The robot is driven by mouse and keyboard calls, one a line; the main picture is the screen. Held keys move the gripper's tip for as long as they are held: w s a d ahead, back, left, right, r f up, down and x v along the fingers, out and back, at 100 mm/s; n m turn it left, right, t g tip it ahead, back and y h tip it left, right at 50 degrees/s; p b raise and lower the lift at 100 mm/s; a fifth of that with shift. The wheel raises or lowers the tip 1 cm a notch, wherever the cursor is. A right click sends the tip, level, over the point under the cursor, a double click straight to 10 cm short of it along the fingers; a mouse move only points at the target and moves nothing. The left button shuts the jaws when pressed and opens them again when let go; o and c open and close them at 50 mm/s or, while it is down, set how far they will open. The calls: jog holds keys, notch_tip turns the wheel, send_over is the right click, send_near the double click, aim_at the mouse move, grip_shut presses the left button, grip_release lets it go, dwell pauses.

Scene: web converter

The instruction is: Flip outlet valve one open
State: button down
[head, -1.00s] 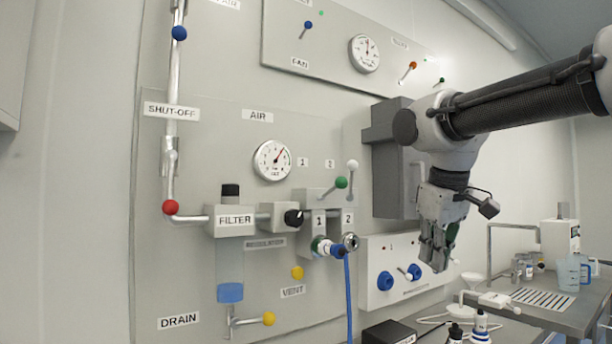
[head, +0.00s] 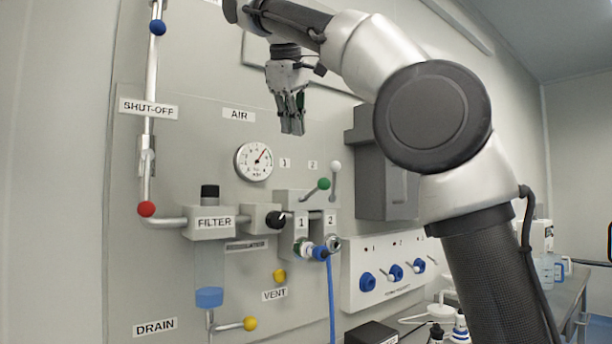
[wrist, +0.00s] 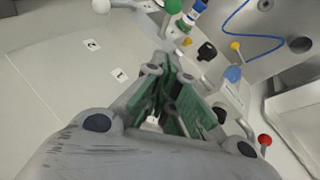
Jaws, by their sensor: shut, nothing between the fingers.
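Outlet valve one has a green ball knob (head: 323,184) on a lever that slants up to the right, above the block labelled 1 (head: 301,224). Beside it, outlet valve two has a white ball knob (head: 335,166) on a nearly upright lever. My gripper (head: 292,131) is shut and empty, pointing down above and slightly left of the green knob, apart from it. In the wrist view, the green knob (wrist: 173,6) and white knob (wrist: 101,6) are cut by the top edge, beyond my gripper (wrist: 172,62).
A black regulator knob (head: 276,218) and the filter (head: 210,222) sit left of the outlets. A round gauge (head: 254,161) is on the panel. A grey box (head: 385,170) projects on the right.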

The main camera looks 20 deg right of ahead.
send_near(311, 193)
jog(key=w+a, duration=0.2)
jog(key=w, duration=0.2)
jog(key=shift+d+f, duration=0.65)
jog(key=shift+f, duration=0.3)
jog(key=shift+d+f, duration=0.65)
jog(key=shift+f, duration=0.3)
jog(key=shift+s+d+f+t+y, duration=0.2)
jog(key=shift+s+f+t, duration=0.2)
jog(key=shift+f, duration=0.2)
jog(key=shift+s+d+f+t+y, duration=0.1)
jog(key=shift+s+d+f+t, duration=0.15)
jog(key=shift+s+f, duration=0.3)
jog(key=shift+r, duration=0.1)
jog(key=shift+a+r, duration=0.1)
jog(key=shift+r, duration=0.7)
